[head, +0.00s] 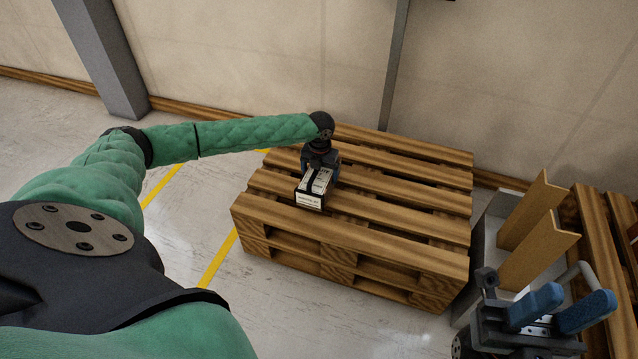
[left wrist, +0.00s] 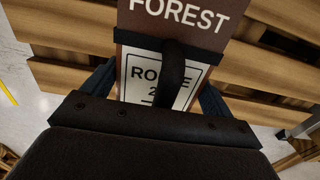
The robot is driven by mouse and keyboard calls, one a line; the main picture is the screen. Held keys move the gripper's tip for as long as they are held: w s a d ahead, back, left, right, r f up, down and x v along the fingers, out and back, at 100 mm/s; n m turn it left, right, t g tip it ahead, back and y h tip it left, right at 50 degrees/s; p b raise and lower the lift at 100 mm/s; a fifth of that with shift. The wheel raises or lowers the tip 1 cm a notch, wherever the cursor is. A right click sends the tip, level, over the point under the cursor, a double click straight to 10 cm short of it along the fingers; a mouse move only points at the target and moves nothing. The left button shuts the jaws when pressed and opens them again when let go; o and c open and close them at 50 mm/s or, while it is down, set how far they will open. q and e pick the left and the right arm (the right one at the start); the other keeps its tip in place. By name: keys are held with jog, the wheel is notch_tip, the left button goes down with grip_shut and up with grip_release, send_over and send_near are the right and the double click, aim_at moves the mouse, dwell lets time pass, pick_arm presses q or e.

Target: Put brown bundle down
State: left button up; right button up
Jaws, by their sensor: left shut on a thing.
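The brown bundle (head: 312,192) is a small box with white labels and a dark strap, at the upper left part of the wooden pallet stack (head: 350,238). My left gripper (head: 318,172) is shut on it from above. In the left wrist view the bundle (left wrist: 140,62) shows brown sides, the words FOREST and ROUTE, and a black strap handle between the fingers. The bundle is over the pallet slats; I cannot tell whether it touches them. My right gripper (head: 562,308), with blue fingers, is at the lower right, its fingers apart and empty.
A grey bin with upright brown cardboard flaps (head: 530,215) stands right of the pallet. Another wooden pallet (head: 602,225) is at the far right. A wall is behind. Most pallet slats are bare. Yellow floor lines (head: 217,258) run on the left.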

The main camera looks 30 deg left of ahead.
pick_arm(q)
jog(key=shift+a+f+b, duration=0.15)
jog(key=shift+f+b, duration=0.5)
jog(key=shift+f, duration=1.4)
jog(key=o, duration=1.5)
jog(key=shift+f, duration=0.1)
